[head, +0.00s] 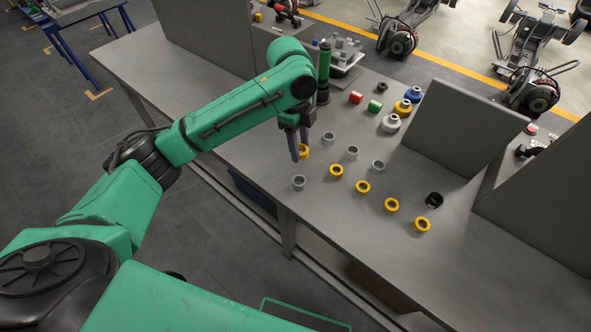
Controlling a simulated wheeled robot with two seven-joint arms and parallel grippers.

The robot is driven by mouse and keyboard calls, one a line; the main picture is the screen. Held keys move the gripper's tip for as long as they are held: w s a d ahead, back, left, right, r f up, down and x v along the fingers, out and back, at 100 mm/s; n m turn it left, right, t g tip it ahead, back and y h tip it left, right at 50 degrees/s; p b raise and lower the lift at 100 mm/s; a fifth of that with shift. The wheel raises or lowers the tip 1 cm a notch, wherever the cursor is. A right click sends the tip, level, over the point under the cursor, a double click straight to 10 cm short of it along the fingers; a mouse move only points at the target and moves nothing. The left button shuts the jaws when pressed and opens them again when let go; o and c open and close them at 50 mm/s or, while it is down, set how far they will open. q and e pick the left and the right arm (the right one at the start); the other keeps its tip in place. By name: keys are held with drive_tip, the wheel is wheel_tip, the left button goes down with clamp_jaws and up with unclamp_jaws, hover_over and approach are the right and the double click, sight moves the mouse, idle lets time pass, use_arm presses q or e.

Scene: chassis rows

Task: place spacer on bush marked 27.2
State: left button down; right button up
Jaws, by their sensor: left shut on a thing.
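My left gripper (299,150) is over the grey bench, pointing down, shut on a yellow ring (304,153) at its fingertips; the fingers partly hide the ring. I cannot tell whether the ring touches the bench. Several yellow rings, one of them (336,171), stand in a slanting row to the right. Several grey rings, one of them (299,182), stand nearby, and another (352,151) is behind the yellow row. No marking such as 27.2 is readable, so I cannot tell which ring is the named bush. My right gripper is not in view.
A black ring (434,200) stands at the right. Red (356,97) and green (374,106) pieces, and yellow, white and blue parts, lie behind. Upright grey panels (455,125) bound the right side. The bench's front strip is clear.

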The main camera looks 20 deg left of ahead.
use_arm(q)
drive_tip(key=f, duration=0.9)
drive_tip(key=shift+s+f+p, duration=0.25)
drive_tip(key=shift+s+p, duration=0.1)
drive_tip(key=shift+s+f, duration=0.15)
drive_tip(key=shift+f, duration=0.4)
drive_tip(key=shift+c, duration=1.8)
unclamp_jaws()
drive_tip(key=shift+r, duration=0.15)
drive_tip(key=r, duration=0.4)
drive_tip(key=a+r, duration=0.1)
drive_tip(key=r, duration=0.3)
drive_tip(key=r+b, duration=0.1)
drive_tip(key=r, duration=0.4)
drive_tip(key=shift+w+a, duration=0.2)
drive_tip(key=shift+f, duration=0.1)
